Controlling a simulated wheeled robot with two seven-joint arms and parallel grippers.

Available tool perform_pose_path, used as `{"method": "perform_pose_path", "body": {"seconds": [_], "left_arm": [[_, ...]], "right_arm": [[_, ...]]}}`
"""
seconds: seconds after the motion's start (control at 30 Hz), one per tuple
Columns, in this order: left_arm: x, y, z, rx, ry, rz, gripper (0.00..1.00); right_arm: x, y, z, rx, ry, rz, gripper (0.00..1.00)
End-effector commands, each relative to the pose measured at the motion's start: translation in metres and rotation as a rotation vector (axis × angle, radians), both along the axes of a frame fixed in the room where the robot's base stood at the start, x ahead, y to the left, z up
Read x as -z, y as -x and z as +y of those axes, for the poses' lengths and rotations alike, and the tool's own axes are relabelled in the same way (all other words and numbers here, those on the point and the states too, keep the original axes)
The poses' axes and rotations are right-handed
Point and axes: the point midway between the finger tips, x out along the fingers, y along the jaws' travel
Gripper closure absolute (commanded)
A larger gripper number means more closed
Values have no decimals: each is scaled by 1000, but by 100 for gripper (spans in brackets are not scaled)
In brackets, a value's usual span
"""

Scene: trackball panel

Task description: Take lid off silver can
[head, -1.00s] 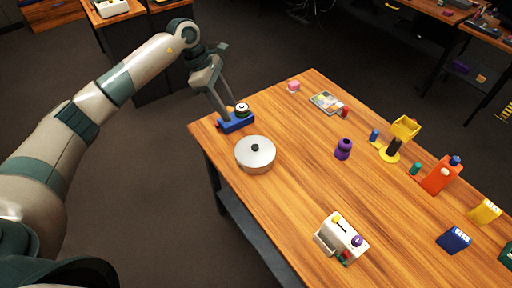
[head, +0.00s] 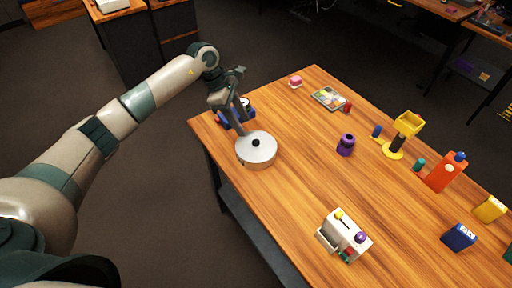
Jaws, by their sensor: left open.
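The silver can (head: 257,158) is a low round can near the table's left edge. Its lid (head: 243,145) is on top, with a black knob (head: 255,143) in the middle. My left gripper (head: 240,129) is open, with its fingers pointing down just behind and left of the knob, over or close to the lid's far rim. I cannot tell whether the fingers touch the lid. My right gripper is not in view.
A blue block (head: 224,119) with a dial sits behind my left gripper, partly hidden. A purple bottle (head: 346,145) stands right of the can, and a white box with knobs (head: 343,236) stands in front. The wood between them is clear.

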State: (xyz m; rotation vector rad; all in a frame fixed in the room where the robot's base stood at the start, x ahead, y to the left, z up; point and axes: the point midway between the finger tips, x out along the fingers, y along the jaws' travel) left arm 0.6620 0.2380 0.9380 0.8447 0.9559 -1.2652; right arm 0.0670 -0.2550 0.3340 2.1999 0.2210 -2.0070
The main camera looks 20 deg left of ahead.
Motion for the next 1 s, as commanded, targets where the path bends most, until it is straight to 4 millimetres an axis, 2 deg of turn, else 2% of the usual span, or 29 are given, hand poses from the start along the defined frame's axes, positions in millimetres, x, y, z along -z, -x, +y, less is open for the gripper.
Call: {"method": "perform_pose_path", "body": {"seconds": [0.03, 0.2, 0.67, 0.87, 1.0], "left_arm": [[10, 0, -4, 0, 1, 2, 58], [25, -1, -10, 0, 1, 0, 58], [28, -1, -12, 0, 0, 0, 58], [41, 0, -25, 1, 2, 3, 58], [57, 0, -36, 1, 1, 3, 58]], "right_arm": [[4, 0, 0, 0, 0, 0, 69], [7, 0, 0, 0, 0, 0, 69], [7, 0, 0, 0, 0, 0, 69], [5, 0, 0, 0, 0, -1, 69], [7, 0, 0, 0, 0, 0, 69]]}}
